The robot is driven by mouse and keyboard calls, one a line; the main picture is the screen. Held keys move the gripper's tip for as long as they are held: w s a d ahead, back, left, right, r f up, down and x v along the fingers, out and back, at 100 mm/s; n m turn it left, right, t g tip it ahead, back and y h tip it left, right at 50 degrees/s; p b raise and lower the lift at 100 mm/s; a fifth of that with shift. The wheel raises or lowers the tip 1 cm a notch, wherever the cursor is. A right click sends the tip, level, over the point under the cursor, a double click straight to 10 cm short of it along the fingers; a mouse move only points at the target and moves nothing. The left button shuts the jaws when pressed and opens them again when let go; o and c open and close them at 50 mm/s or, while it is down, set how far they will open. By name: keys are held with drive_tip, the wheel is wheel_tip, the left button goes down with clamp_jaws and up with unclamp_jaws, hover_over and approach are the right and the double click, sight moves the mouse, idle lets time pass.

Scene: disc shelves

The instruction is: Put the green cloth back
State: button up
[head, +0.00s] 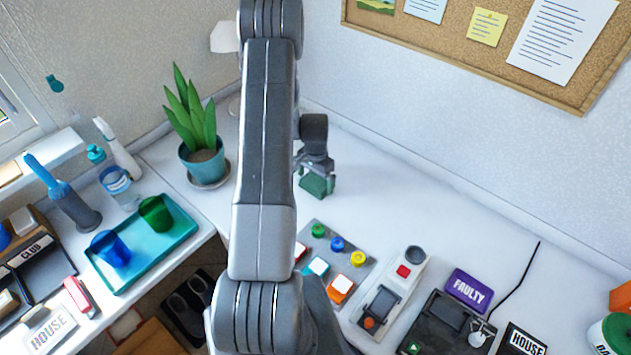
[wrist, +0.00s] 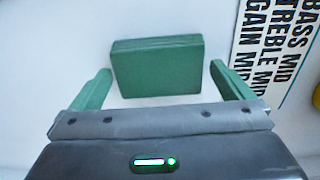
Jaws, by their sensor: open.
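The green cloth (wrist: 157,68) is a folded, block-like rectangle on the white surface in the wrist view. In the head view, a green patch, seemingly the cloth (head: 319,187), shows right below my gripper (head: 315,174) on the white counter, to the right of the plant. My gripper also shows in the wrist view (wrist: 160,72). Its two green fingers are spread wide, one on each side of the cloth, with gaps between. The gripper is open and empty. Whether the fingertips are at the cloth's height I cannot tell.
A grey panel (head: 341,246) with coloured buttons lies nearer on the counter. A potted plant (head: 204,157) stands to the left. A teal tray (head: 178,238) holds a blue and a green cup. The counter along the back wall is clear.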

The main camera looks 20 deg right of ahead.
sight(315, 181)
wheel_tip(315, 181, up, 11)
drive_tip(key=b, duration=0.2)
drive_tip(key=shift+f, duration=0.15)
idle(0.3)
wheel_tip(315, 181, down, 12)
drive_tip(key=p, duration=0.2)
drive_tip(key=shift+p, duration=0.3)
drive_tip(key=shift+f+b, duration=0.35)
drive_tip(key=shift+r+p, duration=0.3)
drive_tip(key=shift+p, duration=0.05)
